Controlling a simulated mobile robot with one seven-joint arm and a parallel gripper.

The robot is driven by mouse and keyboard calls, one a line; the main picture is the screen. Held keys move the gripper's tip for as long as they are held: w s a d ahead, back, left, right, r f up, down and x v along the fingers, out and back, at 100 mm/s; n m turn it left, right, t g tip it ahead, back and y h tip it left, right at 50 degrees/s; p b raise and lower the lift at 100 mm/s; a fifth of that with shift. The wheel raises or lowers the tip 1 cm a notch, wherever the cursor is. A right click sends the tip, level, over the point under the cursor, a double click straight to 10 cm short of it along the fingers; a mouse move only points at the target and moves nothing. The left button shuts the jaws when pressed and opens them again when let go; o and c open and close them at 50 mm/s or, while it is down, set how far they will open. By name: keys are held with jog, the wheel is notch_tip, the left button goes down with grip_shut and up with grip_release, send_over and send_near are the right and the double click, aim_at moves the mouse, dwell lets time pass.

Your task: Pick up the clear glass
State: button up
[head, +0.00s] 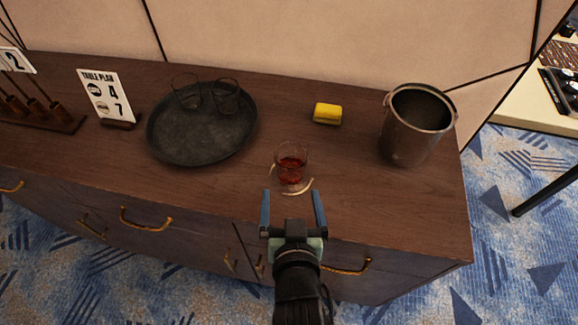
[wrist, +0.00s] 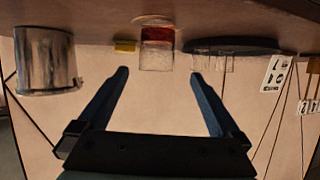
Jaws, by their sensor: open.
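A clear glass (head: 290,160) with red liquid in its lower part stands upright on the dark wooden sideboard. Two empty clear glasses, a left one (head: 187,92) and a right one (head: 227,97), stand on a round dark tray (head: 190,150). My gripper (head: 292,194) is open and empty, at the near side of the glass with red liquid, its fingers pointing at it. In the wrist view, which looks upside down, that glass (wrist: 157,50) appears just beyond and between the fingertips, apart from them.
A table plan sign (head: 103,96) stands left of the tray. The sideboard's front edge runs beneath my gripper.

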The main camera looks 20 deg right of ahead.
aim_at(290, 158)
jog(key=shift+d+f, duration=0.1)
jog(key=shift+f, duration=0.45)
jog(key=x, duration=1.2)
jog(key=shift+d+f, duration=0.1)
jog(key=shift+d, duration=0.05)
jog(key=c, duration=1.4)
jog(key=shift+c, duration=0.8)
